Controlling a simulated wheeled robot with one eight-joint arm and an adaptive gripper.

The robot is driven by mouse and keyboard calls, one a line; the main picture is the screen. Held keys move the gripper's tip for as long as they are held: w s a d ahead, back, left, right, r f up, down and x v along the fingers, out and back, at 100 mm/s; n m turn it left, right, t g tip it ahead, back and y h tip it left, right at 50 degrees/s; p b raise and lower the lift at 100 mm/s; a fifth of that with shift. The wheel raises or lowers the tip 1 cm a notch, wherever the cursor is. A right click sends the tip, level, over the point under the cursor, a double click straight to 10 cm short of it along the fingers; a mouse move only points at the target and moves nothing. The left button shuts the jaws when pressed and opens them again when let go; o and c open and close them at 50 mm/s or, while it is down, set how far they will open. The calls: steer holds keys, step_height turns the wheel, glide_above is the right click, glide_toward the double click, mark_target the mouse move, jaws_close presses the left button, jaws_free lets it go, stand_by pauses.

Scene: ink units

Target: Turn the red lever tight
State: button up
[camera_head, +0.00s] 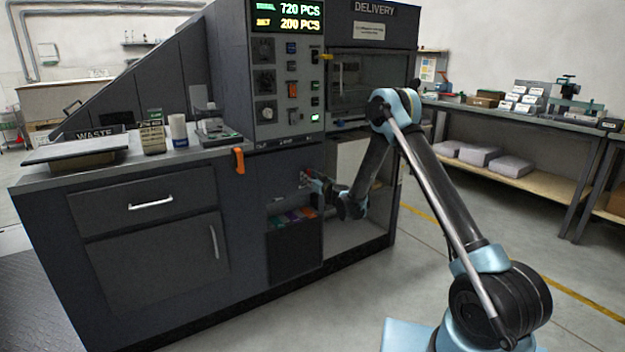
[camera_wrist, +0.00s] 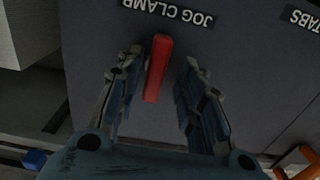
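The red lever (camera_wrist: 158,68) shows in the wrist view as a slim red bar, slightly tilted, on a dark grey panel under the label "JOG CLAMP". My gripper (camera_wrist: 152,95) is open, with one finger on each side of the lever and a visible gap to each. I cannot tell how far the fingertips are from the panel. In the head view my gripper (camera_head: 309,180) is small at the machine's front, below the control panel, and the lever is hard to make out there.
An orange handle (camera_head: 238,160) hangs at the counter's edge, left of my gripper. An open bin with coloured items (camera_head: 290,218) lies below my gripper. A "TABS" label (camera_wrist: 302,18) is at the upper right of the wrist view. The floor to the right is clear.

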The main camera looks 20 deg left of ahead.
steer(key=shift+w+d, duration=0.1)
steer(key=shift+w, duration=0.05)
steer(key=shift+d, duration=0.1)
steer(key=shift+c, duration=0.8)
steer(key=shift+w, duration=0.1)
jaws_close()
steer(key=shift+d+m, duration=0.1)
steer(key=shift+m, duration=0.2)
steer(key=shift+w+d+f+m, duration=0.1)
steer(key=shift+d+m, duration=0.05)
steer(key=shift+m, duration=2.75)
steer(key=shift+w+d+f+m, duration=0.1)
steer(key=shift+w+f+m, duration=0.05)
steer(key=shift+m, duration=2.75)
steer(key=shift+w+d+f+m, duration=0.1)
steer(key=shift+d+m, duration=0.05)
steer(key=shift+m, duration=2.75)
